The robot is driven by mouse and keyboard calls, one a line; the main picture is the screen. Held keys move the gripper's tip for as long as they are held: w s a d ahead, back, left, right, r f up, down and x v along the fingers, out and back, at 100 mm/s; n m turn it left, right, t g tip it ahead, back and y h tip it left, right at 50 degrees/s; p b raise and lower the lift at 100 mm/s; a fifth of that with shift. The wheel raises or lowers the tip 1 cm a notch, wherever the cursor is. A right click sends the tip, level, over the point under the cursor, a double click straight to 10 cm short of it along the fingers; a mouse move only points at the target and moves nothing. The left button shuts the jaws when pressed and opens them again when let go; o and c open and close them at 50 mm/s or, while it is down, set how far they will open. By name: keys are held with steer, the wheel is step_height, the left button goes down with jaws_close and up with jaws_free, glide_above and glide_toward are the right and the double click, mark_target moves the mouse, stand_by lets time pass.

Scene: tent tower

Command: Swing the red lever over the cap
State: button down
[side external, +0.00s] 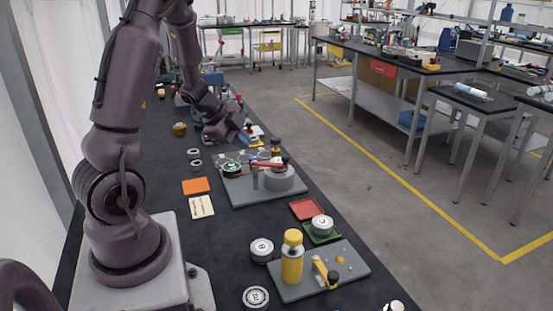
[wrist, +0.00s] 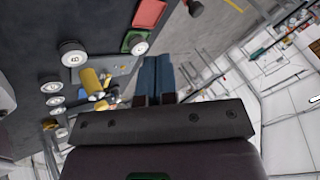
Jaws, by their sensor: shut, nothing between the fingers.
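The red lever (side external: 263,167) is on a grey base plate (side external: 262,194) in the side external view, beside and partly in front of a grey round block (side external: 283,180). My gripper (side external: 244,137) is above and behind the plate, apart from the lever. Its blue fingers also show in the wrist view (wrist: 157,76), together and empty. The lever cannot be made out in the wrist view.
A second grey plate (side external: 345,271) carries a yellow bottle-like cylinder (side external: 292,258). White-topped discs (side external: 262,250) stand nearby, with a red tray (side external: 305,209) and a green tray (side external: 318,238). An orange square (side external: 196,186) lies left of the lever's plate. Several small objects lie behind.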

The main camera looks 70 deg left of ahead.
steer(key=w+a+f, duration=0.1)
steer(key=w+f, duration=0.6)
steer(key=w, duration=0.2)
steer(key=shift+w+a+f, duration=0.25)
steer(key=shift+w+f, duration=0.1)
steer(key=shift+f, duration=0.05)
steer(key=shift+n, duration=0.3)
